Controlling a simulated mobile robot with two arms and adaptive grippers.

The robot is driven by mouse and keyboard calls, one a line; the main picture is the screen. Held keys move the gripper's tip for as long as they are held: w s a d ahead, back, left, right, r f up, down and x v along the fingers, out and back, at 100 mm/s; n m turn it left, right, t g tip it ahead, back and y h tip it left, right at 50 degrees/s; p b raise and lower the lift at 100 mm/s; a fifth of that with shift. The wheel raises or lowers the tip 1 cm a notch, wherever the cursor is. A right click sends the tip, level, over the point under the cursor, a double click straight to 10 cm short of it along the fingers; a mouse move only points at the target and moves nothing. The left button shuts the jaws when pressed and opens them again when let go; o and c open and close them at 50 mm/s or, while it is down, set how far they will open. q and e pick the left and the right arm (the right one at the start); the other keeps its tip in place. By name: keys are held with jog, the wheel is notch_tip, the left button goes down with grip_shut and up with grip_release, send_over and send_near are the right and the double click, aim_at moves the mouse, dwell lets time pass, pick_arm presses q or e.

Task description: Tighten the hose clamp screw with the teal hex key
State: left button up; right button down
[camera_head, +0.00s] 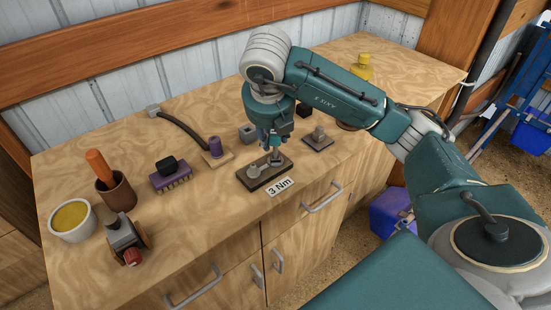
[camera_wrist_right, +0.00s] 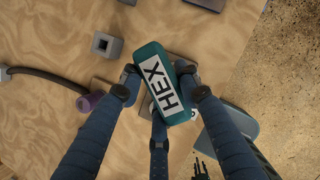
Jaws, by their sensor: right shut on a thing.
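My right gripper (camera_head: 274,145) hangs down over the bench and is shut on the teal hex key. In the right wrist view the key's teal handle (camera_wrist_right: 180,106), marked HEX, lies between the blue fingers of the gripper (camera_wrist_right: 162,92). The key's lower end is hidden. Just below the gripper in the head view is a dark block (camera_head: 258,183) with grey metal fittings (camera_head: 253,170) and a "3 Nm" label (camera_head: 279,187) at its front. I cannot tell which fitting is the hose clamp screw, or whether the key touches it. My left gripper is not in view.
A grey holed cube (camera_head: 247,133), a small pegged plate (camera_head: 318,138) and a hose with a purple end (camera_head: 215,147) are close by. A purple block (camera_head: 171,181), brown cup (camera_head: 116,192), yellow-filled bowl (camera_head: 72,219) and wheeled tool (camera_head: 125,238) stand left. The front middle is clear.

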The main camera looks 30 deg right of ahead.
jog(key=shift+s+f+m+g+h+p, duration=0.1)
jog(key=shift+f+m+g+h+p, duration=0.1)
jog(key=shift+m+p, duration=0.5)
jog(key=shift+f+m+g+h+p, duration=0.1)
jog(key=shift+m+g+p, duration=0.1)
jog(key=shift+m+p, duration=0.45)
dwell(0.3)
jog(key=shift+n, duration=0.25)
dwell(0.4)
jog(key=shift+r, duration=0.25)
jog(key=shift+r, duration=0.3)
jog(key=shift+r+p, duration=0.65)
jog(key=shift+r, duration=0.05)
jog(key=shift+r+p, duration=0.4)
jog(key=shift+r, duration=0.05)
jog(key=shift+r, duration=0.15)
notch_tip(320, 180, up, 4)
jog(key=p, duration=0.3)
